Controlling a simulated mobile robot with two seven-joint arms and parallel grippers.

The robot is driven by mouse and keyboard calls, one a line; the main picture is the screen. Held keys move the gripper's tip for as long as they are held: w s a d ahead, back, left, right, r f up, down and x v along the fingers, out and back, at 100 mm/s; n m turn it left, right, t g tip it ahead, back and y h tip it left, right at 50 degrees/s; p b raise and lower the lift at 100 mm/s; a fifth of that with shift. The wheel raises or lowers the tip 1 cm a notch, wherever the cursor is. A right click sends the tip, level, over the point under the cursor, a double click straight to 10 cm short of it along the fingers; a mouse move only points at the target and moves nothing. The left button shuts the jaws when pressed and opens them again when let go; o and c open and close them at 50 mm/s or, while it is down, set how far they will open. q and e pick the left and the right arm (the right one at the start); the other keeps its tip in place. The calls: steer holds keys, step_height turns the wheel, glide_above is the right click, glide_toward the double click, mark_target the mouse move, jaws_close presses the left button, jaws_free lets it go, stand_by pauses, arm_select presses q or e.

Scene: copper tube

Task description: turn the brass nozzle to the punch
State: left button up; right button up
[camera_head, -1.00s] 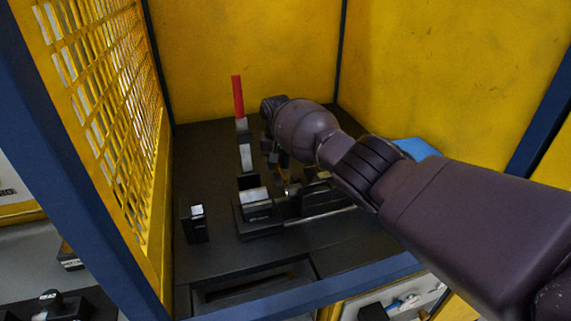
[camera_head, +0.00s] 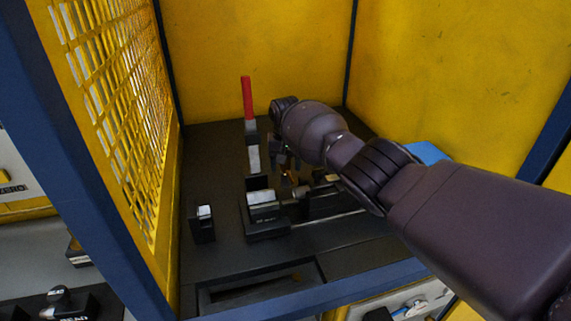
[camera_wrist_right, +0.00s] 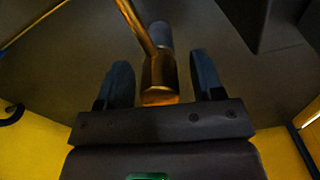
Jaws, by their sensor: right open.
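The brass nozzle (camera_wrist_right: 159,78) shows in the right wrist view as a thick brass end with a thin brass tube running up and left from it. My right gripper (camera_wrist_right: 162,72) is open. Its two blue fingers stand on either side of the nozzle, with a visible gap on each side. In the head view the right gripper (camera_head: 284,160) hangs over the black fixture, and the nozzle is mostly hidden there beneath the wrist. I cannot tell for sure which part is the punch. My left gripper is not in view.
A red-handled lever (camera_head: 247,98) stands upright left of my right wrist. The black fixture (camera_head: 266,226) has a silver block on top. A small black post (camera_head: 203,226) stands to the left. A yellow mesh wall (camera_head: 115,105) closes the left side. A blue object (camera_head: 428,152) lies behind my forearm.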

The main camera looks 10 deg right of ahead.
step_height(320, 180, up, 10)
steer(key=shift+r+p, duration=0.15)
steer(key=shift+p, duration=0.7)
steer(key=shift+r, duration=0.2)
steer(key=shift+f, duration=0.1)
